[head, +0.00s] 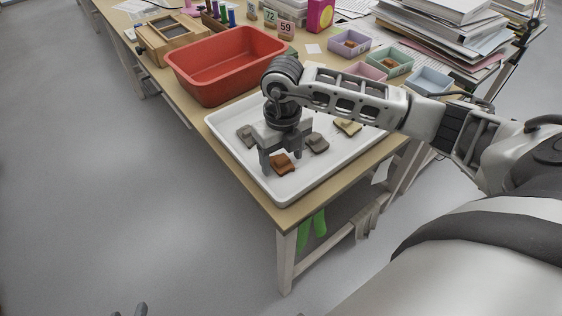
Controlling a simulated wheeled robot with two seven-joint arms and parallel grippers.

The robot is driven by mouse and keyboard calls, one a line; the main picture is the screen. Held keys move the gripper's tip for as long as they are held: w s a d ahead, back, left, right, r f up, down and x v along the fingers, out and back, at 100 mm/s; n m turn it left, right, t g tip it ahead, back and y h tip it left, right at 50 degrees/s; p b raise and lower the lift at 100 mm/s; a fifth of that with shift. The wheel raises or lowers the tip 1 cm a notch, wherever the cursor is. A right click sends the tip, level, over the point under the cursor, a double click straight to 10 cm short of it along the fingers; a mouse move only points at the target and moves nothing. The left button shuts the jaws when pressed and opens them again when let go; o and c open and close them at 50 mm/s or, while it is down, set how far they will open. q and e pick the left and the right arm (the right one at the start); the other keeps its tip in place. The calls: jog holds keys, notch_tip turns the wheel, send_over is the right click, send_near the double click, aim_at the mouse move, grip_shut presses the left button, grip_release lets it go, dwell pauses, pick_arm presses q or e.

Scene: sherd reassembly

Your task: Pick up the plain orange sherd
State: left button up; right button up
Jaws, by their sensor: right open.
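The orange sherd (284,167), a small brown-orange piece, lies in the near part of the white tray (282,194). My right gripper (283,162) points down over the tray, open, with its fingers apart on either side of the orange sherd in the picture. I cannot tell whether the fingers touch it, and part of the sherd may be hidden. Two small grey tips at the bottom left edge look like part of my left gripper (130,311); its jaws cannot be made out.
A grey sherd (244,131), a grey-brown sherd (318,144) and a tan sherd (348,127) lie in the tray. A red bin (228,62) stands behind it. Small purple (349,39), green (392,62) and blue (430,81) boxes and stacked papers (440,45) are behind my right arm.

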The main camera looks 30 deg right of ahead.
jog(key=c, duration=1.1)
jog(key=shift+o, duration=0.2)
jog(key=shift+r, duration=0.15)
